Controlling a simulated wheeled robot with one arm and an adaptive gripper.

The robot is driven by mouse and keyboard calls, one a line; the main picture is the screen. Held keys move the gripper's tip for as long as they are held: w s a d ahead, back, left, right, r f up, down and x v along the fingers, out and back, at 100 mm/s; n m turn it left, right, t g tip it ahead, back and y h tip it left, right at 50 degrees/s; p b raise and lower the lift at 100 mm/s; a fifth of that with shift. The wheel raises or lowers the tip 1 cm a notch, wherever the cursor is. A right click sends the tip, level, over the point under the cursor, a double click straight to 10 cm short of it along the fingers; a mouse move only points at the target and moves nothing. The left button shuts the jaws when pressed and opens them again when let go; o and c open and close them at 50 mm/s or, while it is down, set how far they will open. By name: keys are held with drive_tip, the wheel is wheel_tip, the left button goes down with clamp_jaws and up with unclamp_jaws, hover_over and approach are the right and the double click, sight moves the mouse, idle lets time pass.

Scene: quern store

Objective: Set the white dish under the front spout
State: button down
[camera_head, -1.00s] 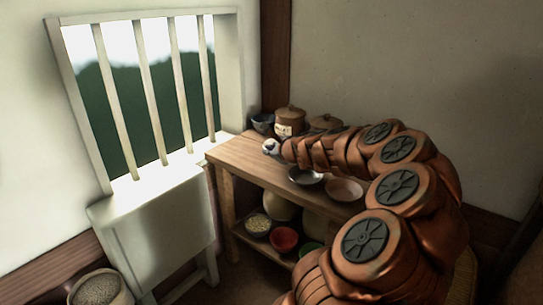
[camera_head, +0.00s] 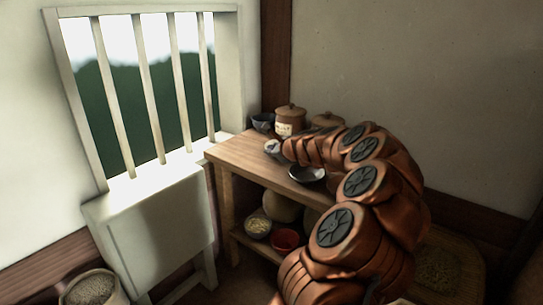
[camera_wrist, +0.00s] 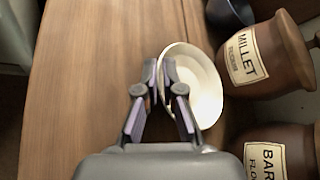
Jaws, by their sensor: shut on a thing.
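The white dish (camera_wrist: 207,92) is in the wrist view, close above or on the wooden bench. My gripper (camera_wrist: 162,76) is shut on its left rim, with one finger on the inner side and one outside. In the head view the dish (camera_head: 274,147) is a small pale shape at the end of my arm, near the bench's far end. My fingers are too small to make out there. Whether the dish touches the bench is unclear. I cannot make out a spout in either view.
A millet jar (camera_wrist: 262,55), a barley flour jar (camera_wrist: 280,150) and a dark bowl (camera_wrist: 230,12) stand right of the dish. A dark grey bowl (camera_head: 307,174) sits nearer on the bench (camera_head: 235,152). A red bowl (camera_head: 286,240) is on the shelf below. The bench's left side is clear.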

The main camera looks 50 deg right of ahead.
drive_tip(key=shift+f, duration=0.1)
drive_tip(key=c, duration=1.6)
unclamp_jaws()
drive_tip(key=shift+s+a+r+p, duration=0.1)
drive_tip(key=shift+s+r+p, duration=0.2)
drive_tip(key=p+v, duration=0.3)
drive_tip(key=v, duration=0.6)
drive_tip(key=shift+s+r+p, duration=0.15)
drive_tip(key=shift+s+p, duration=0.1)
drive_tip(key=shift+p, duration=0.1)
drive_tip(key=shift+v, duration=0.9)
drive_tip(key=shift+a, duration=0.1)
